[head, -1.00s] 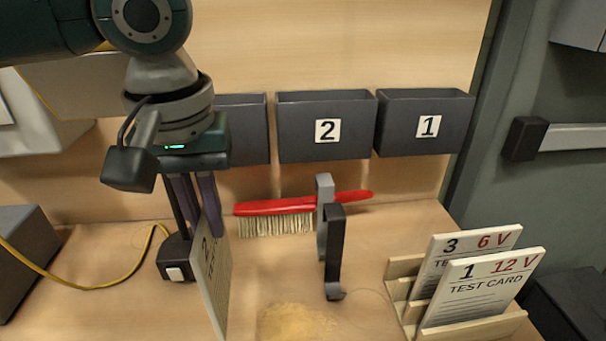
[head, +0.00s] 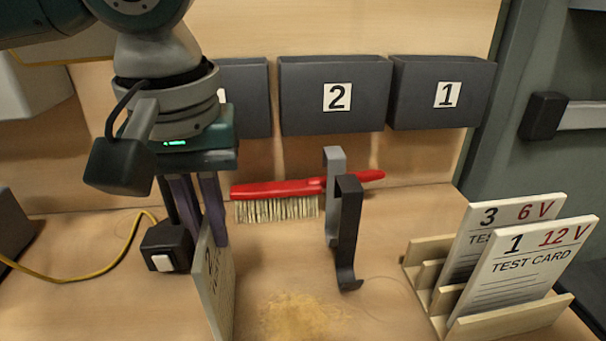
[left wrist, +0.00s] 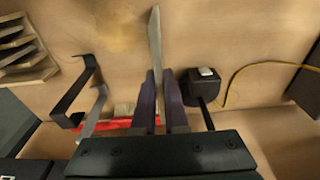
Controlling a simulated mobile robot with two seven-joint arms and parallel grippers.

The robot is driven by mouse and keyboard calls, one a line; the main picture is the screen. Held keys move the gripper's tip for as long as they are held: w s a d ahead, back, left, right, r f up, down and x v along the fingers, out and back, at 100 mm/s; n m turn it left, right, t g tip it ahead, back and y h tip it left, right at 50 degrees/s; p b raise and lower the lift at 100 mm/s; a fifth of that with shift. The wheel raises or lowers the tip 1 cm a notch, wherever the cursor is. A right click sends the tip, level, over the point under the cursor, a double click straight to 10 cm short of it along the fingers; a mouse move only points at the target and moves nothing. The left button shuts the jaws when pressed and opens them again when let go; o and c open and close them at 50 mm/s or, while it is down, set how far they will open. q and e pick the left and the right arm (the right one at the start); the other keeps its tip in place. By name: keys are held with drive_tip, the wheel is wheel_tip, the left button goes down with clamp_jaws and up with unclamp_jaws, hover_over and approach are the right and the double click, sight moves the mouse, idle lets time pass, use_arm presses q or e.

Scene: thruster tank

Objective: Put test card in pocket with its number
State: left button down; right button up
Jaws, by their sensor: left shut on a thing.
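My left gripper (head: 202,212) is shut on a test card (head: 216,285) and holds it upright, nearly edge-on in the head view. A number on its face looks like a 2, seen at a steep slant. In the left wrist view the card (left wrist: 155,50) stands as a thin edge between the fingers (left wrist: 160,95). The pocket marked 2 (head: 300,105) and the pocket marked 1 (head: 425,108) are on the back wall. A third pocket (head: 250,110) is partly hidden behind my left arm, its number hidden. My right gripper is not in view.
A wooden rack (head: 508,322) at the right holds test cards 3 (head: 480,250) and 1 (head: 525,270). A red brush (head: 275,190) and two hooks, grey (head: 333,160) and black (head: 347,230), are in the middle. A black box with a white button (head: 166,248) and yellow cable (head: 125,245) are left.

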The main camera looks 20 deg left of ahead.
use_arm(q)
drive_tip(key=c, duration=1)
unclamp_jaws()
drive_tip(key=shift+f, duration=0.1)
drive_tip(key=shift+o, duration=0.2)
